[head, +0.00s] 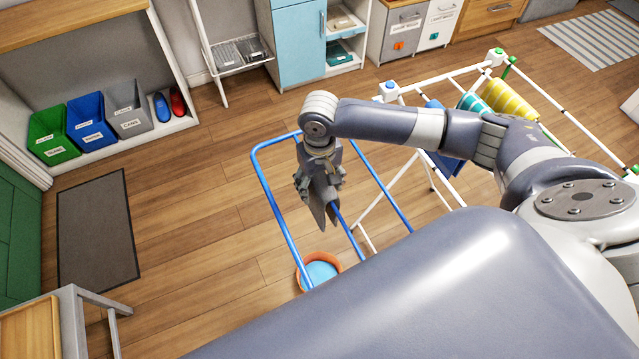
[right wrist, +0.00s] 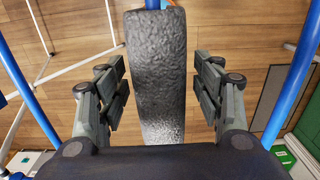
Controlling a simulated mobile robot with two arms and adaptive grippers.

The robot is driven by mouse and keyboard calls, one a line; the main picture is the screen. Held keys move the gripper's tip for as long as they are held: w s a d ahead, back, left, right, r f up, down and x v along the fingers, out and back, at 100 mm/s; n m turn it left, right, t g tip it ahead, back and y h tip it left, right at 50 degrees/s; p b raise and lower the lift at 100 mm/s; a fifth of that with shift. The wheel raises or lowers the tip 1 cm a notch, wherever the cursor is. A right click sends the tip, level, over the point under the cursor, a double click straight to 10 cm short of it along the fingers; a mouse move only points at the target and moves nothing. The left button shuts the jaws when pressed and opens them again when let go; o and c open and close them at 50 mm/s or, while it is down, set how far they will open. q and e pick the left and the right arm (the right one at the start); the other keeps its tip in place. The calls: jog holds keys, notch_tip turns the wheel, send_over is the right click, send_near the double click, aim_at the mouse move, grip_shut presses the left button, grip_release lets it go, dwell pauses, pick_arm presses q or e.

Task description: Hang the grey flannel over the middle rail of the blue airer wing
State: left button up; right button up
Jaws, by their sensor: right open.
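The grey flannel (right wrist: 156,75) lies lengthwise along the middle rail (right wrist: 152,4) of the blue airer wing, covering part of it in the right wrist view. In the head view the flannel (head: 320,208) shows as a dark grey piece hanging at that rail, partly hidden by my gripper. My right gripper (head: 319,182) is over the rail, pointing down. In the right wrist view its fingers (right wrist: 162,92) are open on both sides of the flannel, with gaps. The blue wing (head: 273,205) reaches out left from the white airer. My left gripper is not in view.
An orange tub (head: 302,268) with blue inside stands on the floor below the wing. The white airer (head: 415,165) holds a yellow striped cloth (head: 510,98), a teal cloth (head: 472,101) and a blue cloth (head: 445,165). A bench (head: 78,300) stands lower left.

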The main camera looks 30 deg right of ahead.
notch_tip(320, 180, up, 11)
jog(key=shift+r, duration=0.2)
